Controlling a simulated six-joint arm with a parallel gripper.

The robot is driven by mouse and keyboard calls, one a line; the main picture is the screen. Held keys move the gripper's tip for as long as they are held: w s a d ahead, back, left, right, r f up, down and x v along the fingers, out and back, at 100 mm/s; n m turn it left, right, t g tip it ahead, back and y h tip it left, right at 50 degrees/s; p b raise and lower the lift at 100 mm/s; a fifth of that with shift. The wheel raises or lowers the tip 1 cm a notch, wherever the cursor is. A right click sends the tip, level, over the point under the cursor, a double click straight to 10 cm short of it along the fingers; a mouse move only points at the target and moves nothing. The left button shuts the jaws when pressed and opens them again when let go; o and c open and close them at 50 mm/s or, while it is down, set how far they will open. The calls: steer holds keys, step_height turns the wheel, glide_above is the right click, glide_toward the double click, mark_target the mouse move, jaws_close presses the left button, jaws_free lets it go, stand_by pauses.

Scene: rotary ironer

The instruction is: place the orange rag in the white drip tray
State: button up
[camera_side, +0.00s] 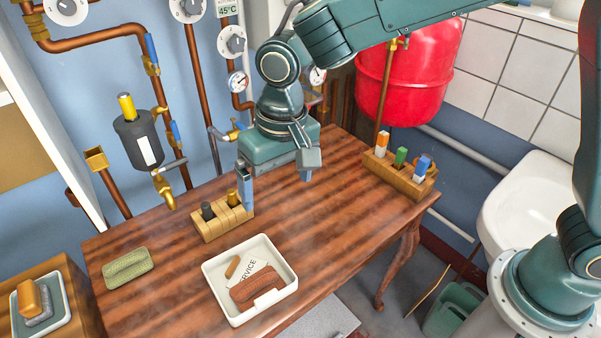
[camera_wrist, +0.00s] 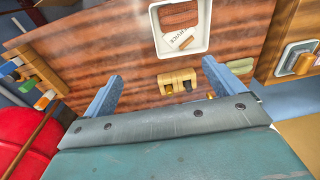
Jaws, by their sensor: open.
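The white drip tray (camera_side: 214,285) sits on the wooden table, and it also shows at the top of the wrist view (camera_wrist: 207,30). A folded rust-orange rag (camera_side: 257,289) lies inside it, against the near side; the wrist view shows the rag too (camera_wrist: 180,15). A white card marked "SERVICE" (camera_side: 257,268) and a small brown piece (camera_side: 232,266) are also in the tray. My gripper (camera_side: 277,180) is open and empty above the table, behind the tray and apart from it. Its two blue-grey fingers (camera_wrist: 162,72) are spread wide in the wrist view.
A wooden holder with dark and brass pegs (camera_side: 222,217) stands between gripper and tray. A green folded cloth (camera_side: 127,263) lies at left. Another holder with coloured pieces (camera_side: 400,177) stands at the right edge. Pipes and valves line the back wall. The table right of the tray is clear.

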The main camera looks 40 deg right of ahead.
steer(key=s+d+r+t, duration=0.1)
steer(key=s+d+r, duration=0.2)
steer(key=d+r, duration=0.5)
steer(key=s+d+r+t, duration=0.2)
steer(key=s+d+t, duration=0.1)
steer(key=s+d, duration=1.4)
steer(key=shift+s+d+r+t+h, duration=0.3)
steer(key=shift+t, duration=0.1)
